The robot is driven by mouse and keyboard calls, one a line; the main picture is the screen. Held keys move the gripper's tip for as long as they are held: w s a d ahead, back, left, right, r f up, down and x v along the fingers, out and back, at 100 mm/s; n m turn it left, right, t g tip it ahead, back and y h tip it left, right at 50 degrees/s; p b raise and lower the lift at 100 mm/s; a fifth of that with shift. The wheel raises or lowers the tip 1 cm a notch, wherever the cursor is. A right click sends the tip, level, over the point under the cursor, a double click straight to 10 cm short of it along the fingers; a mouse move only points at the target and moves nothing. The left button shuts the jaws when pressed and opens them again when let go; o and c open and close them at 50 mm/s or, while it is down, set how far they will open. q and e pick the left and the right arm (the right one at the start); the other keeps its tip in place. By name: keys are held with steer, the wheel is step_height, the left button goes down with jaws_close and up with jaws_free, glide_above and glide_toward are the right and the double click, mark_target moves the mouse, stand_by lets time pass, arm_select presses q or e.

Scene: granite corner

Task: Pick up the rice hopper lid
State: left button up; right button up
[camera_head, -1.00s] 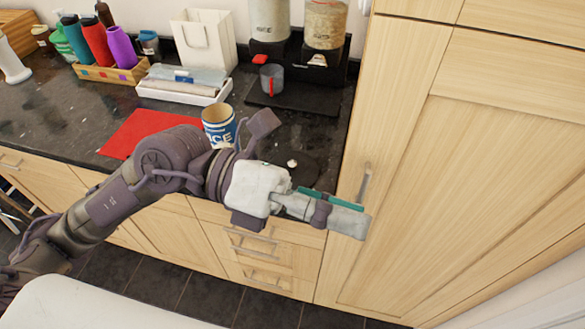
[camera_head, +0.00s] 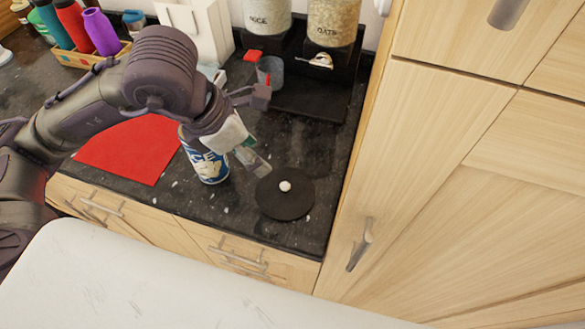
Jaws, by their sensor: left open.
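The lid (camera_head: 286,205) is a flat black disc with a small white knob. It lies on the dark counter near the front edge, beside the tall cabinet. My left gripper (camera_head: 256,158) points down and to the right, a little up and left of the lid in the picture, empty and apart from it. It overlaps the blue and white can (camera_head: 208,167) in the view; I cannot tell if they touch. The rice hopper (camera_head: 267,15) stands at the back, cut off by the top edge. My right gripper is not in view.
An oat hopper (camera_head: 332,20) stands beside the rice hopper on a black stand, with a grey cup (camera_head: 270,72) in front. A red mat (camera_head: 128,150) lies left of the can. The tall wooden cabinet (camera_head: 430,150) closes off the right side. Bottles stand at the back left.

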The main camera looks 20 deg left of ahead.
arm_select(q)
glide_toward(284, 186)
steer(key=x, duration=0.2)
steer(key=shift+w+a+f+p, duration=0.1)
steer(key=shift+w+f+p, duration=0.05)
steer(key=shift+f+p, duration=0.15)
steer(key=p+x, duration=0.1)
steer(key=x, duration=0.2)
steer(key=shift+r, duration=0.1)
steer(key=p+x, duration=0.1)
steer(key=x, duration=0.2)
steer(key=shift+d, duration=0.25)
steer(key=shift+f, duration=0.4)
jaws_close()
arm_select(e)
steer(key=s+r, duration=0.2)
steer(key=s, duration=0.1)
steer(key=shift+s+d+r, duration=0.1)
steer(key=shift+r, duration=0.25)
